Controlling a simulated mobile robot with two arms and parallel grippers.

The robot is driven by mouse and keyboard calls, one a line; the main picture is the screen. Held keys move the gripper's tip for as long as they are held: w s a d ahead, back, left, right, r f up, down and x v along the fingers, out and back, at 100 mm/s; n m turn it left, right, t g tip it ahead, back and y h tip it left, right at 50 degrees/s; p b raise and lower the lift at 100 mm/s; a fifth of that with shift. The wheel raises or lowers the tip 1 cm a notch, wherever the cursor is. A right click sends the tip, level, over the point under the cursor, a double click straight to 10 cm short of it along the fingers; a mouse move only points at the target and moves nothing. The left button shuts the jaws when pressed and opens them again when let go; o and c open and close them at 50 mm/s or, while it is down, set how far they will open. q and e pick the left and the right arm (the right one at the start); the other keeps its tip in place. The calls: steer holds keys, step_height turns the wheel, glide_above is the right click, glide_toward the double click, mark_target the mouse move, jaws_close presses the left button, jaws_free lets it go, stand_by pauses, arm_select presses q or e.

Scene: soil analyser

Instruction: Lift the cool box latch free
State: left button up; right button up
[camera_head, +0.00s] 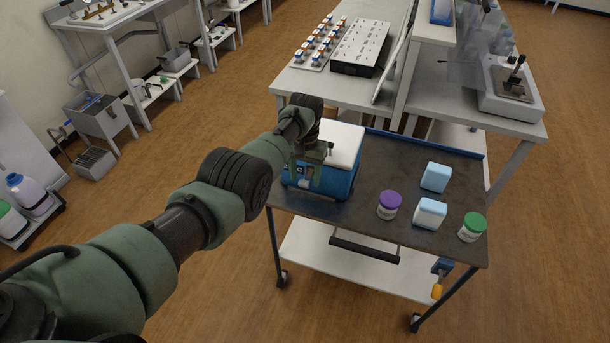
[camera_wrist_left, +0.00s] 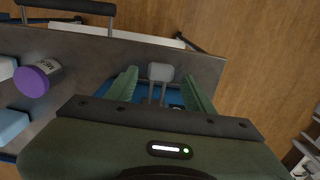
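The cool box is blue with a white lid (camera_head: 345,143) and stands on the left part of the dark cart top. My left gripper (camera_head: 307,174) is at the box's front side, pointing down and covering part of it. In the left wrist view its two green fingers are spread apart. A light grey latch (camera_wrist_left: 160,72) with two thin bars shows between the fingertips, with a visible gap on each side. Blue box surface shows behind it. In the head view the latch is hidden or too small to tell. My right gripper is not in view.
The cart top (camera_head: 385,165) also holds a purple-lidded jar (camera_head: 388,205), a green-lidded jar (camera_head: 472,227) and two pale blue blocks (camera_head: 435,177) to the right of the box. A white bench (camera_head: 345,92) stands behind the cart. Open wooden floor lies left of the cart.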

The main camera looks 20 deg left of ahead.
mark_target(305, 180)
arm_select(q)
steer(key=shift+r+p, duration=0.4)
steer(key=shift+r, duration=3.5)
